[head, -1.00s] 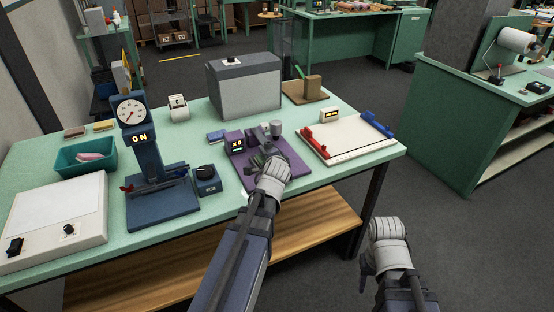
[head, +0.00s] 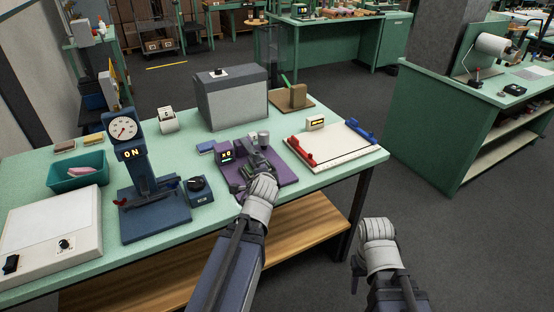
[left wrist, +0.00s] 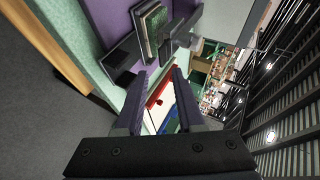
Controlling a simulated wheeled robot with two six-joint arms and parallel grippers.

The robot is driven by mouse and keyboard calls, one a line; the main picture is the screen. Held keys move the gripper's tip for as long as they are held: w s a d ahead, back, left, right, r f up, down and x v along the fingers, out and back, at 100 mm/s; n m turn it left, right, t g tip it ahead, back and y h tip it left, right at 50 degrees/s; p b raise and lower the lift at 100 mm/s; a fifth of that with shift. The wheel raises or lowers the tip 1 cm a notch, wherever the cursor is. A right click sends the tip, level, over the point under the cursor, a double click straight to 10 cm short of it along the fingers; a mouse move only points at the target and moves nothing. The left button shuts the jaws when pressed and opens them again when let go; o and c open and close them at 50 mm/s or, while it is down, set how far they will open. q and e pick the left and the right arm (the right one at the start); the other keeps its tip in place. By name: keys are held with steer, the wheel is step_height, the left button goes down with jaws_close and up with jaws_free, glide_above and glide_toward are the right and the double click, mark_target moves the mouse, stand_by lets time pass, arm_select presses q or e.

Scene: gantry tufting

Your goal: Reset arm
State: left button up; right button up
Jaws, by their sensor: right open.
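A purple base plate (head: 284,172) with a small device and a lit display (head: 227,156) sits near the table's front edge. My left gripper (head: 254,158) is over this plate, its fingers partly hidden by my wrist in the head view. In the left wrist view its two fingers (left wrist: 157,85) stand apart with nothing between them; the purple plate (left wrist: 110,22) and a green block (left wrist: 150,30) are just beyond. Whether the fingers touch the device I cannot tell. My right gripper (head: 357,272) hangs low off the table's front right side, open, its fingers mostly hidden.
On the green table (head: 100,255) stand a blue dial press (head: 124,135), a teal bin (head: 78,175), a white box (head: 45,235), a grey case (head: 232,97) and a white board (head: 335,145) with red and blue holders. Open floor lies right.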

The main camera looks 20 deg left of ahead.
arm_select(q)
steer(key=s+d+f+n+g+h, duration=0.1)
steer(key=s+d+f+n+g, duration=0.2)
steer(key=d, duration=0.4)
steer(key=s+d+f+n+g+h, duration=0.1)
steer(key=s+d+f+g+h, duration=0.15)
steer(key=s+d+f, duration=0.45)
steer(key=s+d+f+n+g, duration=0.1)
steer(key=s+d+n+g, duration=0.1)
steer(key=s+d+g, duration=0.4)
steer(key=s+d, duration=0.4)
steer(key=shift+d+n, duration=0.35)
steer(key=shift+n, duration=0.05)
